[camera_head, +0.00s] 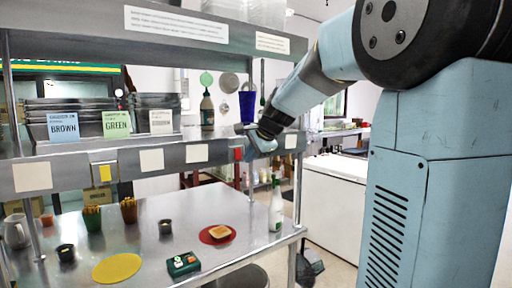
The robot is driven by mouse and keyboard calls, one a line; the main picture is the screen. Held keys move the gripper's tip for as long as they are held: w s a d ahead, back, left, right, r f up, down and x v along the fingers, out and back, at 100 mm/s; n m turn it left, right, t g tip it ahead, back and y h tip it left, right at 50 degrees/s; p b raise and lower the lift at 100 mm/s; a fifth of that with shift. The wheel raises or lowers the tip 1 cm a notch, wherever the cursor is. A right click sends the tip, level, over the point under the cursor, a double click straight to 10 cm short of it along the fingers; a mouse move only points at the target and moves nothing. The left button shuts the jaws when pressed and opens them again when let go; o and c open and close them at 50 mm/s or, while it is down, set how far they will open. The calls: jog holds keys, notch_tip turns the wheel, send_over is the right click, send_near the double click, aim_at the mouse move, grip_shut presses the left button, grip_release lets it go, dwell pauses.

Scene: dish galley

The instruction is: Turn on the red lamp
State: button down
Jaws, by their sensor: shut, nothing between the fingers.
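A small red block (239,155), which looks like the red lamp, sits on the front edge of the shelf; I cannot tell whether it is lit. A dark green box (183,264) with a few small coloured buttons lies on the steel counter near its front edge. My gripper (263,143) is shut and empty, in front of the shelf edge, just right of the red block in the picture. It is well above the counter and away from the button box. The fingertips are small and partly hidden by the wrist.
A yellow block (104,173) sits on the same shelf edge. The counter (150,225) holds a red disc (206,239) with toast, a yellow disc (117,268), a white bottle (276,205) and small cups. A blue cup (247,106) stands on the shelf near my gripper.

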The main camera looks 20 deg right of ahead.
aim_at(239, 156)
jog(key=shift+w+a+f, duration=0.1)
jog(key=shift+w+a, duration=0.1)
jog(key=shift+w, duration=0.45)
jog(key=shift+w+a+f, duration=0.1)
jog(key=shift+w+a, duration=0.1)
jog(key=shift+w, duration=0.45)
jog(key=shift+w+a+f, duration=0.1)
jog(key=shift+w+a, duration=0.1)
jog(key=shift+w, duration=0.45)
jog(key=shift+w+a+f, duration=0.1)
jog(key=shift+w, duration=0.1)
jog(key=shift+r, duration=0.95)
